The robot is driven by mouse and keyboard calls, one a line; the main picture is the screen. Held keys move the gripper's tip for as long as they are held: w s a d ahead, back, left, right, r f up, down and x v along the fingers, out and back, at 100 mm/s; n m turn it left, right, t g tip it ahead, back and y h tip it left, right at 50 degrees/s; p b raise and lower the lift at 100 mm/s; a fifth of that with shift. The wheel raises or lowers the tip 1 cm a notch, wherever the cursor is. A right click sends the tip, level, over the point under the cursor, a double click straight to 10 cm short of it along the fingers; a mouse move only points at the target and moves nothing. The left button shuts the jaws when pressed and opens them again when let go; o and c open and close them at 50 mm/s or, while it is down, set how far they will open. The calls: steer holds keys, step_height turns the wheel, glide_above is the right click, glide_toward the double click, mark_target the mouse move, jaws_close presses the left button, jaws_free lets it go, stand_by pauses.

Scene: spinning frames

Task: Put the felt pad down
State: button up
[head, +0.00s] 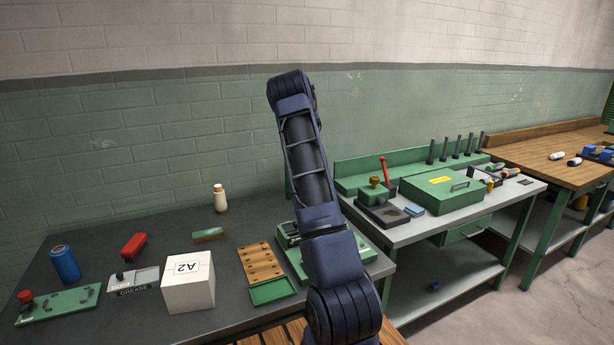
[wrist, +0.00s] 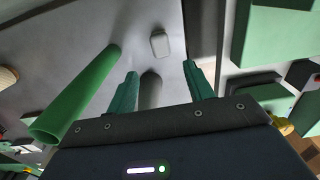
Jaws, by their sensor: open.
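My gripper (wrist: 166,80) shows in the wrist view with its two teal fingers apart. A dark grey round-ended object (wrist: 150,90) shows between the fingers; I cannot tell whether it touches them. A small pale grey rounded block (wrist: 160,43) lies on a grey surface beyond the fingertips, apart from them. It may be the felt pad, but I cannot tell for sure. In the head view my arm crosses the middle of the picture and my gripper does not show. No felt pad can be clearly made out there.
A green bar (wrist: 80,92) runs close left of my gripper. Green boxes (wrist: 270,38) stand right. In the head view, the dark left table (head: 225,260) bears a white A2 box (head: 188,289) and a wooden block (head: 261,263). The right bench bears a green case (head: 440,190).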

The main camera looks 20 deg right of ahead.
steer(key=s+a+r+n+t+y, duration=0.1)
steer(key=s+a+r+n, duration=0.8)
steer(key=s+r, duration=0.25)
steer(key=s+a+r+n+t, duration=0.1)
steer(key=s+a+r+n, duration=0.8)
steer(key=s, duration=0.4)
steer(key=s+a+n+t, duration=0.1)
steer(key=s+a+n, duration=0.2)
steer(key=s+n, duration=0.3)
steer(key=s+a+f+n, duration=0.1)
steer(key=s+a+n, duration=0.3)
steer(key=s, duration=0.9)
steer(key=s+a+n+t+h, duration=0.1)
steer(key=s+a+n, duration=0.2)
steer(key=s+n, duration=0.4)
steer(key=s, duration=0.3)
steer(key=shift+s+a+f+n+t, duration=0.2)
steer(key=shift+a+f+n+t, duration=0.1)
steer(key=shift+a+f+n, duration=0.1)
